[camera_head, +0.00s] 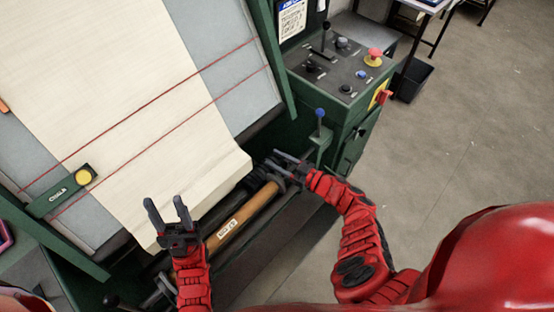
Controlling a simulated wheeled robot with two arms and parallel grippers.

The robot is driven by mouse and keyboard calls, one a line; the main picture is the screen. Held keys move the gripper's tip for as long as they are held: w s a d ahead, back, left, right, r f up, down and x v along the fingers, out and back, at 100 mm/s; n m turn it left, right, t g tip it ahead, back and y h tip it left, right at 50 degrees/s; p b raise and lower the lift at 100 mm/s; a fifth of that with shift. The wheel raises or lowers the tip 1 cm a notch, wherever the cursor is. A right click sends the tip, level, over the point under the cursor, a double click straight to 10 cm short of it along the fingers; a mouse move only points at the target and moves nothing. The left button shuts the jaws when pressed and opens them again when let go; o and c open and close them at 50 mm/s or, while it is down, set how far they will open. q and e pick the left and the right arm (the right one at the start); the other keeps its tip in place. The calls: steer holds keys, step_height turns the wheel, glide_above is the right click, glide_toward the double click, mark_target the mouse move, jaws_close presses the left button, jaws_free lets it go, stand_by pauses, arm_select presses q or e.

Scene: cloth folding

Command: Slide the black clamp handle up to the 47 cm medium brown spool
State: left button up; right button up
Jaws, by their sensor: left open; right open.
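The medium brown spool (250,210) lies slantwise along the front of the green machine, with a white label on it. Dark clamp parts (256,178) are at its upper right end, partly hidden by my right gripper; I cannot tell clearly which part is the black handle. My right gripper (276,160) is open beside that end, its fingers pointing left; contact is unclear. My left gripper (167,203) is open, fingers pointing up the picture, over the lower edge of the cream cloth near the spool's lower left end, which it partly hides.
Cream cloth (130,90) runs down the grey machine bed under two red lines. A control panel (335,70) with a red button stands at upper right. The grey floor (470,130) at right is mostly clear.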

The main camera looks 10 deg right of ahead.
steer(key=b+v, duration=0.3)
steer(key=v, duration=1.4)
steer(key=shift+b, duration=0.3)
steer(key=shift+s, duration=0.15)
